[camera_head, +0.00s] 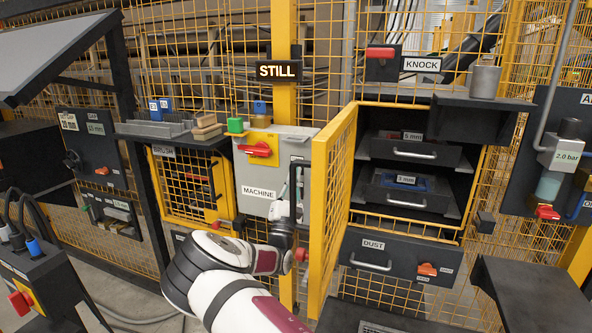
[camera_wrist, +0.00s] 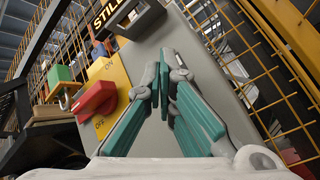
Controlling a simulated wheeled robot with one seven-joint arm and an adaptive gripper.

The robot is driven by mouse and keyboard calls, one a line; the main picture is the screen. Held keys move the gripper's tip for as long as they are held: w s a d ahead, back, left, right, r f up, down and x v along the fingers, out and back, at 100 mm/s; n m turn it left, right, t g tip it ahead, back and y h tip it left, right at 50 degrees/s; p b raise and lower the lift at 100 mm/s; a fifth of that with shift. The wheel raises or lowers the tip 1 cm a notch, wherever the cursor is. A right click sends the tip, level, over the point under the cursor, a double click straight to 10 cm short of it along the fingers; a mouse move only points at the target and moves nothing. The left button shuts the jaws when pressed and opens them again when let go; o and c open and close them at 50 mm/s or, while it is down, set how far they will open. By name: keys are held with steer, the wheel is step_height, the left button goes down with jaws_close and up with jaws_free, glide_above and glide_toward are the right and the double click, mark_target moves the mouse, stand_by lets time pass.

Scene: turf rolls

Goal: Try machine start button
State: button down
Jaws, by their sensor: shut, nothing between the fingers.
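The grey machine box (camera_head: 283,143), labelled MACHINE, hangs on the yellow mesh fence. It also fills the middle of the wrist view (camera_wrist: 210,85). A red rotary switch (camera_head: 258,150) sits on its yellow plate; in the wrist view the switch (camera_wrist: 95,101) is left of my fingers, between ON and OFF marks. My gripper (camera_wrist: 165,62) is shut and empty, its green fingertips together in front of the box's grey face. In the head view my gripper (camera_head: 297,172) is at the box's right side. I cannot make out a start button; my fingers may hide it. A sign (camera_head: 278,71) reads STILL.
An open yellow mesh door (camera_head: 332,195) stands close to the right of my arm. A green block (camera_head: 235,125) sits left of the box, above a shelf with wooden blocks (camera_head: 207,130). Drawers (camera_head: 400,150) lie beyond the door.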

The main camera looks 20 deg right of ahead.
steer(key=s+a+p, duration=0.1)
steer(key=s, duration=0.1)
steer(key=s+a+p, duration=0.2)
stand_by(0.6)
stand_by(0.5)
